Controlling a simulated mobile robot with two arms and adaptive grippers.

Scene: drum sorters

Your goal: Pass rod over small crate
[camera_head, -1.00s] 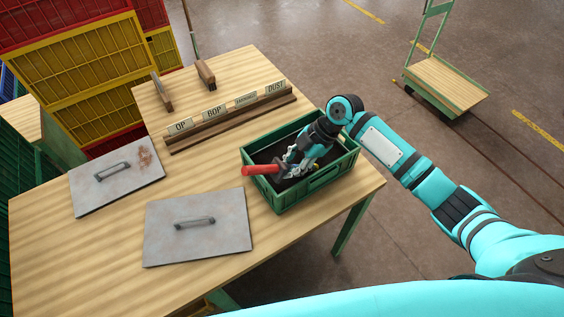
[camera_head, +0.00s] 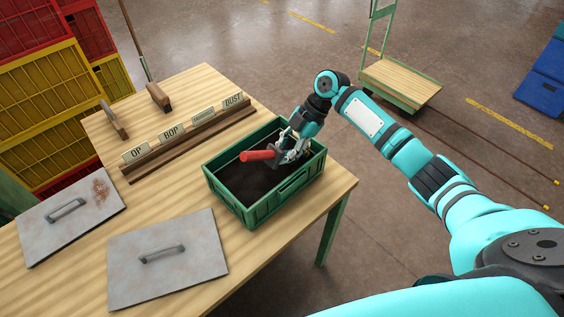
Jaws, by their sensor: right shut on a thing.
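A red rod (camera_head: 257,155) is held in my right gripper (camera_head: 281,157), which is shut on its right end. The rod points left, roughly level, and appears above the inside of the small green crate (camera_head: 247,217). The crate stands on the wooden table near its right edge, with a dark bottom. My right arm comes in from the right, and the gripper is over the crate's far right part. How high the rod is above the bottom is hard to tell. My left gripper is not in view.
Two grey metal plates with handles, a rusty one (camera_head: 95,213) and a plain one (camera_head: 190,272), lie on the table (camera_head: 255,275). A wooden label rack (camera_head: 190,140) stands behind the crate. Stacked red and yellow crates (camera_head: 45,90) are at left; a cart (camera_head: 400,82) stands beyond.

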